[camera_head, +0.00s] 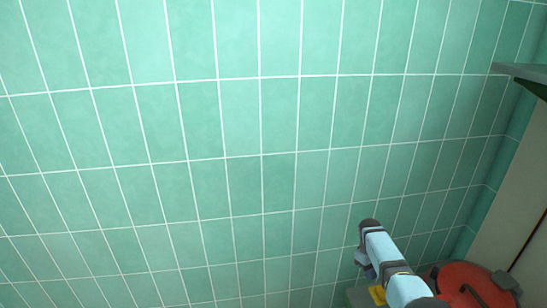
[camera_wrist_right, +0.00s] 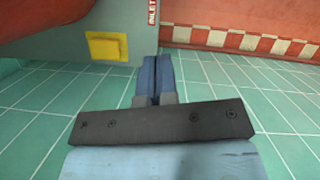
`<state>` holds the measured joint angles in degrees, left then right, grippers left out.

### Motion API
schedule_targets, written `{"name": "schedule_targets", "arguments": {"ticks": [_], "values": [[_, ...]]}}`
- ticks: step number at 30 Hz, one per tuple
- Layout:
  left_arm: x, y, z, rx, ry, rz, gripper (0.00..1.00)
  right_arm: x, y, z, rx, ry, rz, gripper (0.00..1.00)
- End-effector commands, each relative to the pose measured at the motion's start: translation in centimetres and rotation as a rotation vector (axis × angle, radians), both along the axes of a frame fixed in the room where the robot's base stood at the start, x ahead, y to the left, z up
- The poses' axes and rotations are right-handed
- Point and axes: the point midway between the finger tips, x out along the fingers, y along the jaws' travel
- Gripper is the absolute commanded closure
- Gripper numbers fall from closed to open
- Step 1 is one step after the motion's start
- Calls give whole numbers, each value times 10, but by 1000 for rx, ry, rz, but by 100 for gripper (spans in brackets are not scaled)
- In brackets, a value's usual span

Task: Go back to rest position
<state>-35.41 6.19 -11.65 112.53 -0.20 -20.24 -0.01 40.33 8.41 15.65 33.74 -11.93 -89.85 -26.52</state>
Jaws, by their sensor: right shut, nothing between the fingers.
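My right gripper (camera_wrist_right: 157,68) shows in the right wrist view. Its two blue-grey fingers are together, with nothing between them, above a green tiled surface. In the head view my pale blue right arm with dark joints comes in at the lower right; its fingers cannot be made out clearly there. My left gripper is in neither view. No kettle can be made out.
Green tiles (camera_head: 240,130) fill most of the head view. A shelf-like ledge (camera_head: 522,71) juts in at the right. A red round thing (camera_head: 468,280) lies beside my right arm. A red and white checkered band (camera_wrist_right: 240,40) edges the tiles.

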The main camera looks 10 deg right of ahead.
Motion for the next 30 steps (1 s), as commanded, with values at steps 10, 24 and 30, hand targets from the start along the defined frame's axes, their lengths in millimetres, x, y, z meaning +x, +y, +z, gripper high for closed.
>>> {"name": "schedule_targets", "arguments": {"ticks": [10, 24, 30], "values": [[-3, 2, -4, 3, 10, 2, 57, -56, 1, -71, -154, -259, 30, 100], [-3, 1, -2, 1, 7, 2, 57, -209, 143, -80, -35, -890, 129, 100], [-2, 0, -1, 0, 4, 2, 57, -283, 220, -25, 154, -1110, 81, 100]]}}
